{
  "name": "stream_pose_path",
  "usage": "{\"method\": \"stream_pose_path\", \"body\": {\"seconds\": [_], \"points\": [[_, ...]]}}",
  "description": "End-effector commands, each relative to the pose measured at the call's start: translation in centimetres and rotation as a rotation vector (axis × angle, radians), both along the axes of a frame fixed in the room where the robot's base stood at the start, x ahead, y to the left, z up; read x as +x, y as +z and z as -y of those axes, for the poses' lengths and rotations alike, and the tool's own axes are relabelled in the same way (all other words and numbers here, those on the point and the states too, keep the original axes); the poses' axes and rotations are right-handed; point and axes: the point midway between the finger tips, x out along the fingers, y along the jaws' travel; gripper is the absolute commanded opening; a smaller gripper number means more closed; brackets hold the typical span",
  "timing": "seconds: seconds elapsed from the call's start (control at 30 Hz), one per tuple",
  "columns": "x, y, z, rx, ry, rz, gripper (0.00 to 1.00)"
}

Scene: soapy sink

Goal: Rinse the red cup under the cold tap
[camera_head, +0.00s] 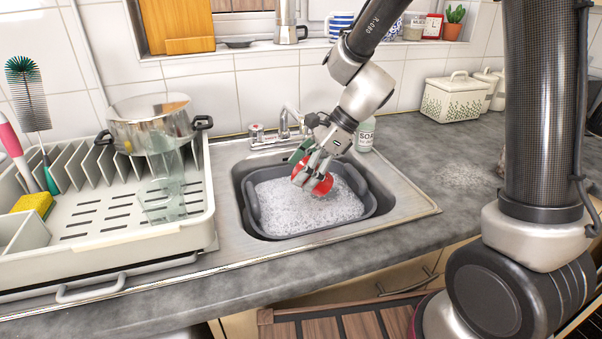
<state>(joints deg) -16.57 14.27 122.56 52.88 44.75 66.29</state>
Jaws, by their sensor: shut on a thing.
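The red cup (318,184) is at the right of the sink's middle, just over the soapy water, and looks tilted. My gripper (312,172) is shut on it from above; the fingers hide part of the cup. I cannot tell whether the cup's lower edge touches the foam. The tap (290,122) stands behind the sink, to the upper left of the cup, with a knob (257,131) at its left. I see no water running. A grey wash basin (365,205) full of suds (280,204) sits in the metal sink (408,205).
A drying rack (120,235) at the left holds a steel pot (150,122), a clear glass (162,185) and a yellow sponge (34,205). A soap bottle (365,135) stands just behind my gripper. The right counter (430,150) is mostly clear.

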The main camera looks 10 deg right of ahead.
Motion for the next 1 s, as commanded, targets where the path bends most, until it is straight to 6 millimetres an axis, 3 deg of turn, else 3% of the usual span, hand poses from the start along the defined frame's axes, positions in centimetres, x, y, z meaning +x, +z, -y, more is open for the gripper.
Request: {"method": "stream_pose_path", "body": {"seconds": [0.3,0.5,1.0], "points": [[0.1,0.5,1.8,0.482,-0.013,-0.016,0.35],[0.1,0.8,2.4,0.702,-0.005,-0.013,0.35],[0.0,1.0,2.6,0.796,0.003,-0.012,0.35]]}}
